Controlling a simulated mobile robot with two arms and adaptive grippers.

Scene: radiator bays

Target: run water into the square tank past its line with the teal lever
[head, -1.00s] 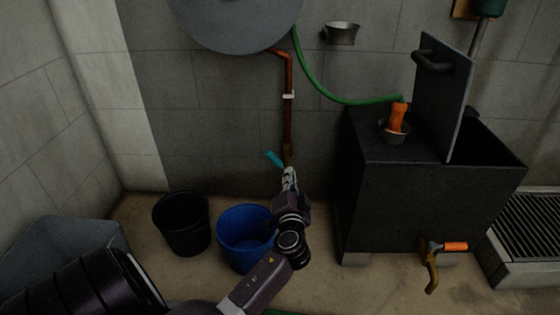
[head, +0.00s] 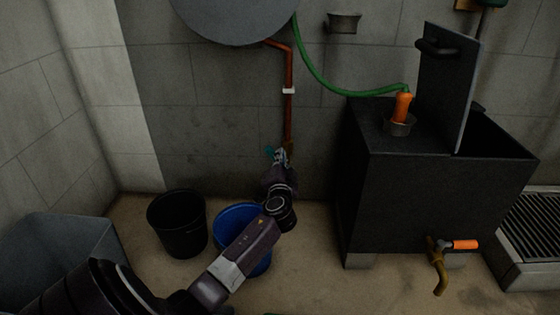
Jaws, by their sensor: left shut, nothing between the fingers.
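The teal lever (head: 269,152) sits at the lower end of the copper pipe (head: 289,115) on the back wall; only a small part of it shows beside my gripper. My left gripper (head: 279,156) is shut and empty, its fingertips at the lever and the brass fitting; whether they touch the lever I cannot tell. The square tank (head: 430,198) is dark, with its lid (head: 447,90) standing up. A green hose (head: 335,92) runs to an orange nozzle (head: 403,106) in a cup on its top. The tank's line and water are not visible. My right gripper is not in view.
A grey bin (head: 95,245) is at left. A brass tap with orange handle (head: 462,244) juts from the tank front. A floor grate (head: 530,225) lies at right.

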